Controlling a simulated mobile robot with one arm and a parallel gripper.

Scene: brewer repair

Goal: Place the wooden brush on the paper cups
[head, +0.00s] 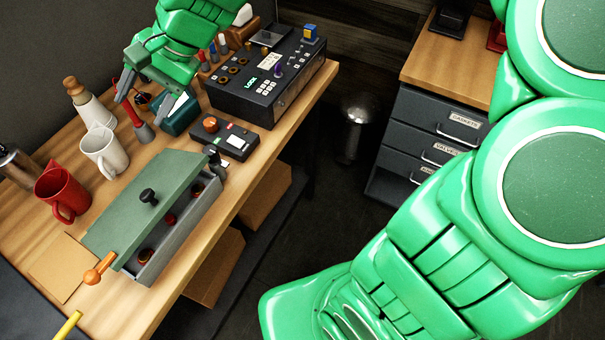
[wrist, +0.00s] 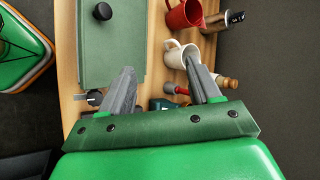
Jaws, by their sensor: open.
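A white stack of paper cups (head: 95,114) stands upside down at the back left of the wooden table in the head view. A brown wooden piece, which looks like the wooden brush (head: 74,88), sits at the top of the stack. In the wrist view the brush (wrist: 229,82) shows at the right, partly behind a finger. My gripper (head: 146,103) is open, above the table to the right of the cups and apart from them. In the wrist view my gripper (wrist: 162,65) has nothing between its fingertips.
A white mug (head: 104,150) and a red mug (head: 63,192) stand in front of the cups. A red-handled tool (head: 133,114) is near my gripper. A green-lidded box (head: 155,205), a black control unit (head: 265,85) and a small grey device (head: 228,138) occupy the table.

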